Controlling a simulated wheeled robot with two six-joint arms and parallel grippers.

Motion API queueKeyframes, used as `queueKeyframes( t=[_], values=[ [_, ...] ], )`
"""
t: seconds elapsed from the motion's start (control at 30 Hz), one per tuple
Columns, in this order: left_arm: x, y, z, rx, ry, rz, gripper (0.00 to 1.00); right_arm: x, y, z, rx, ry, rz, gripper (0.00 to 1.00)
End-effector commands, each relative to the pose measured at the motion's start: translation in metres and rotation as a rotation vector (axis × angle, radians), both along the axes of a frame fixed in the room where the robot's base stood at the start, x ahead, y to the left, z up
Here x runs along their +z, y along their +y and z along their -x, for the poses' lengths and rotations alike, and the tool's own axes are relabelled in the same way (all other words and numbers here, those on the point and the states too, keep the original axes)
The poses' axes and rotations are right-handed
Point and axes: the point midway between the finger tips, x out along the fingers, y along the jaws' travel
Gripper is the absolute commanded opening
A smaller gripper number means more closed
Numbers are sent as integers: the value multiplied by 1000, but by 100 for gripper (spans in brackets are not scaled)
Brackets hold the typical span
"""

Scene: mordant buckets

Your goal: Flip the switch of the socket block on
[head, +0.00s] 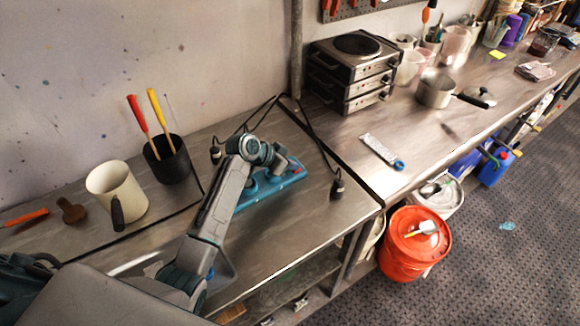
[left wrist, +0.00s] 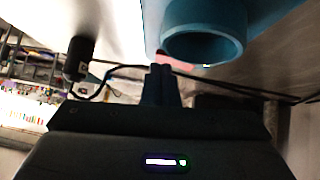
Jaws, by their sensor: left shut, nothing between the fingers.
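The blue socket block (head: 270,191) lies on the left metal bench, partly covered by my left arm. Its reddish switch (head: 297,166) shows small at the far right end. In the left wrist view, the block (left wrist: 262,14) and its round socket rim (left wrist: 204,32) fill the top. The pinkish-red switch (left wrist: 176,62) shows just beyond the fingertips. My left gripper (left wrist: 161,74) is shut and empty, close to the switch; I cannot tell whether it touches. The switch's tilt is unclear. My right gripper is in neither view.
Black plugs (head: 338,187) on cables lie around the block. A cream mug (head: 117,193) and black tool cup (head: 167,160) stand at left. An orange bucket (head: 414,250) stands on the floor.

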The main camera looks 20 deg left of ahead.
Motion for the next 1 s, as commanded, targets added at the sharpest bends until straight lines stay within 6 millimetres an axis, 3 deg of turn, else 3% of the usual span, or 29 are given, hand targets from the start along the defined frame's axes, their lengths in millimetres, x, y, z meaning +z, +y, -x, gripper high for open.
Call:
queueKeyframes(
  t=[1.0],
  values=[
    [14,12,-11,2,-2,-1,0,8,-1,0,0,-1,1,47]
  ],
)
